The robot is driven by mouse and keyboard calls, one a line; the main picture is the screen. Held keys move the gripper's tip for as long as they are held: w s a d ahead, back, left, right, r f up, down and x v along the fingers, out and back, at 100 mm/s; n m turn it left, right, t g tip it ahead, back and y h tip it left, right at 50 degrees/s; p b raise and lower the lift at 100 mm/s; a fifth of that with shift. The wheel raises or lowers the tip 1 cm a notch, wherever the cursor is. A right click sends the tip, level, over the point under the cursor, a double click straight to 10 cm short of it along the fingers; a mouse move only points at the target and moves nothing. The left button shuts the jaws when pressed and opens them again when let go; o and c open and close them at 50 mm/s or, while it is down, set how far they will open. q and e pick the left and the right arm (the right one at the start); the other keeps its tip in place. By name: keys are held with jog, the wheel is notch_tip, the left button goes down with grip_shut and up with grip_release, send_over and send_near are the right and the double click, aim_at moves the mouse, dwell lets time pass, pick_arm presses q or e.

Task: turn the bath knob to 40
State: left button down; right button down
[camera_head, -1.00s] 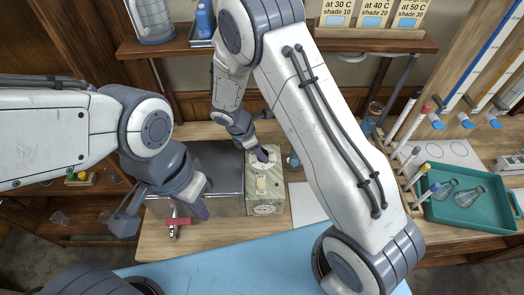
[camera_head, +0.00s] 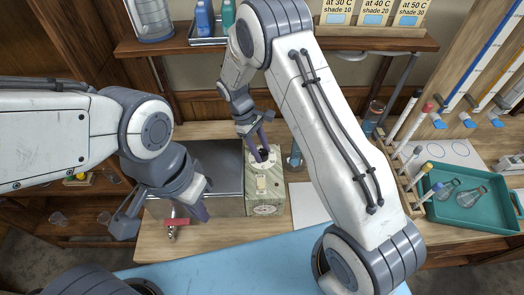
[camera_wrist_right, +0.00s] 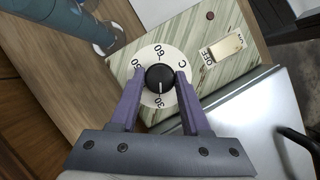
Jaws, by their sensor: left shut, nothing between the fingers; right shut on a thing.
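The bath knob (camera_wrist_right: 154,74) is black and round, on a white dial (camera_wrist_right: 150,54) with numbers. In the right wrist view its white mark points down, towards the 30; the left finger covers part of the dial. My right gripper (camera_wrist_right: 157,80) is shut on the knob, one purple finger on each side. In the head view, this gripper (camera_head: 262,156) is over the green marbled control box (camera_head: 266,196). My left gripper (camera_head: 202,211) is shut and empty, in front of the metal bath (camera_head: 217,160).
A switch plate (camera_wrist_right: 226,46) marked OFF is beside the dial. A red-handled item (camera_head: 176,221) lies near the left gripper. A rack of pens or tubes (camera_head: 407,165) and a green tray (camera_head: 468,208) are at right. A blue mat (camera_head: 230,258) lies in front.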

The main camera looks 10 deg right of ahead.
jog(key=m+y, duration=0.1)
jog(key=m, duration=0.2)
jog(key=m+g+y+b, duration=0.1)
jog(key=m, duration=0.2)
jog(key=shift+d, duration=0.2)
jog(key=m+y, duration=0.1)
jog(key=m, duration=0.2)
jog(key=m+y, duration=0.1)
jog(key=m, duration=0.2)
jog(key=shift+d+y+b, duration=0.1)
jog(key=shift+y+b, duration=0.2)
jog(key=shift+b, duration=0.05)
jog(key=shift+c, duration=1.8)
grip_release()
